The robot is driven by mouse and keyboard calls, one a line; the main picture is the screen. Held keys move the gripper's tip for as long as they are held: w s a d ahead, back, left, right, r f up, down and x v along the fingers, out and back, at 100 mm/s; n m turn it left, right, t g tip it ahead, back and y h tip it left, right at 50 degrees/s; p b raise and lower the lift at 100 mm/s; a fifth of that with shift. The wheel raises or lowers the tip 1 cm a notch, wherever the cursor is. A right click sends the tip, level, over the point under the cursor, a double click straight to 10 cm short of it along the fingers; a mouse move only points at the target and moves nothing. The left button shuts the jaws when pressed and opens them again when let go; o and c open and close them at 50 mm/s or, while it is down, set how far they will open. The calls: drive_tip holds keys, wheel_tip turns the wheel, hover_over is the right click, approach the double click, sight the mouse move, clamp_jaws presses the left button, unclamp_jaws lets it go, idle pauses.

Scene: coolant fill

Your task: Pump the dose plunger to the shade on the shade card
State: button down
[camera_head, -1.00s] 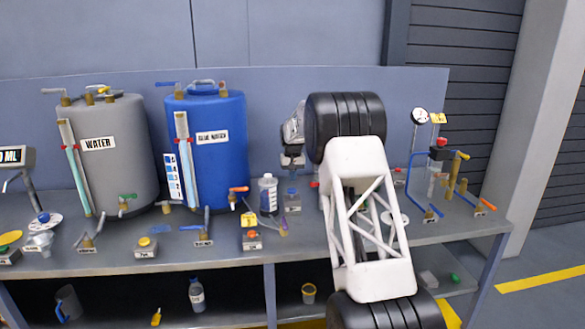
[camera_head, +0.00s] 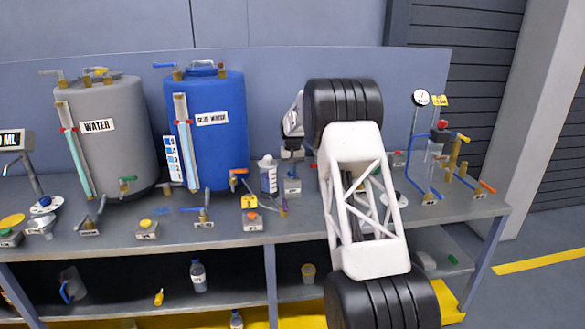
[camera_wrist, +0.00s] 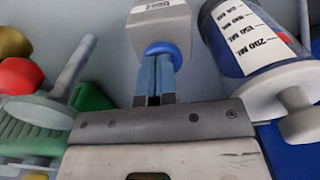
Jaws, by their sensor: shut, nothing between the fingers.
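The dose plunger is a blue dome knob (camera_wrist: 163,48) on a grey block (camera_wrist: 160,22), whose label is upside down in the wrist view. The block also shows in the head view (camera_head: 292,187), right of the graduated bottle. My gripper (camera_wrist: 155,62) is shut and empty, its fingertips at the blue knob. They look in contact, but I cannot tell whether they press it down.
A graduated bottle (camera_wrist: 245,40) stands close to the block; it shows in the head view too (camera_head: 268,178). A grey water tank (camera_head: 100,150) is at left. Levers and labelled blocks line the bench front (camera_head: 200,240). A gauge and pipe stand (camera_head: 440,150) is at right.

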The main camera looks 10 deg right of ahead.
drive_tip(key=shift+f, duration=1.05)
wheel_tip(320, 180, up, 14)
drive_tip(key=shift+r, duration=0.25)
drive_tip(key=shift+r, duration=0.15)
idle(0.5)
drive_tip(key=shift+w+r, duration=0.15)
drive_tip(key=shift+r, duration=0.85)
